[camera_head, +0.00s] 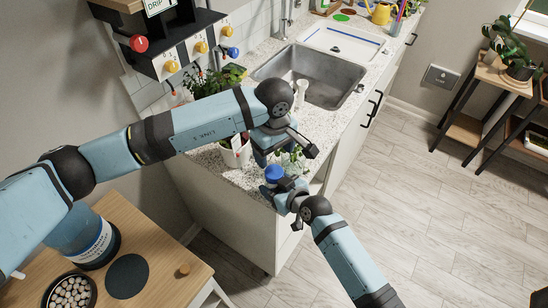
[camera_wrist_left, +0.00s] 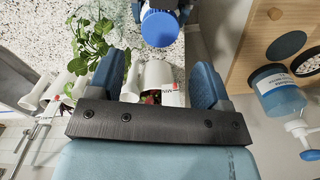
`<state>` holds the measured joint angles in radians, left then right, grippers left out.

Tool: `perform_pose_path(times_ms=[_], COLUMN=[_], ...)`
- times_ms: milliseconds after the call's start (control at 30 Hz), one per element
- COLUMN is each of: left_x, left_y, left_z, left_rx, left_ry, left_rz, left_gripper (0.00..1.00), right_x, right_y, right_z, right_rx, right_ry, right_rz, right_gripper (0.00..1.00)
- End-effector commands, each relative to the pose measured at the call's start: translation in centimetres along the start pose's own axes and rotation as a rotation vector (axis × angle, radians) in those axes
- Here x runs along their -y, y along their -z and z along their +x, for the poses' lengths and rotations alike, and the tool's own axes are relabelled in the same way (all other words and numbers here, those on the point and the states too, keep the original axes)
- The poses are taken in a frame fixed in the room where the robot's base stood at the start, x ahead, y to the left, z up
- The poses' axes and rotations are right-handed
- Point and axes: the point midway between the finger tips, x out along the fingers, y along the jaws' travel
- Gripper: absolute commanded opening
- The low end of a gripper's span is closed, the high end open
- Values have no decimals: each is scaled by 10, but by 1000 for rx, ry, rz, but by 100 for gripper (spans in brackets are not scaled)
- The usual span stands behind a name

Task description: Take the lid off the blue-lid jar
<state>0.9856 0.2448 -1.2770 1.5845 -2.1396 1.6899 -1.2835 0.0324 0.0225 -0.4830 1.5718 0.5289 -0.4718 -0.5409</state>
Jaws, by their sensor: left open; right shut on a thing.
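The blue lid (camera_head: 273,173) is on the jar at the front corner of the counter; it shows as a round blue disc in the left wrist view (camera_wrist_left: 160,28). The jar body is mostly hidden beneath the lid and by my right gripper (camera_head: 284,188). My right gripper is shut on the jar, its arm coming from the lower right. My left gripper (camera_head: 284,150) is open and empty, just above and behind the lid in the head view. In the left wrist view the lid lies beyond the gap between the left fingers (camera_wrist_left: 155,78), not between them.
White pots (camera_head: 236,152) with leafy plants stand on the speckled counter (camera_head: 240,178) close to my left gripper. A sink (camera_head: 312,77) lies behind. A wooden table (camera_head: 155,230) at lower left holds a blue pump bottle (camera_head: 82,240) and a bowl of pebbles (camera_head: 70,291).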

Motion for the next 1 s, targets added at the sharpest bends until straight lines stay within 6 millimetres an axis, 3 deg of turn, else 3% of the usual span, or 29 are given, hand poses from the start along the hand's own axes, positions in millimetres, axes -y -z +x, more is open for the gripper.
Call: perform_pose_path(times_ms=[167,600,1000], left_x=[0,1,0], left_y=[-1,0,0], left_z=[6,67,75], left_rx=[3,2,0], left_ry=[2,1,1], left_rz=[52,49,50], left_gripper=[72,72,72], right_x=[0,0,0], right_y=[0,0,0], right_z=[0,0,0], right_rx=[0,0,0], right_ry=[0,0,0], right_rz=[0,0,0], right_gripper=[0,0,0])
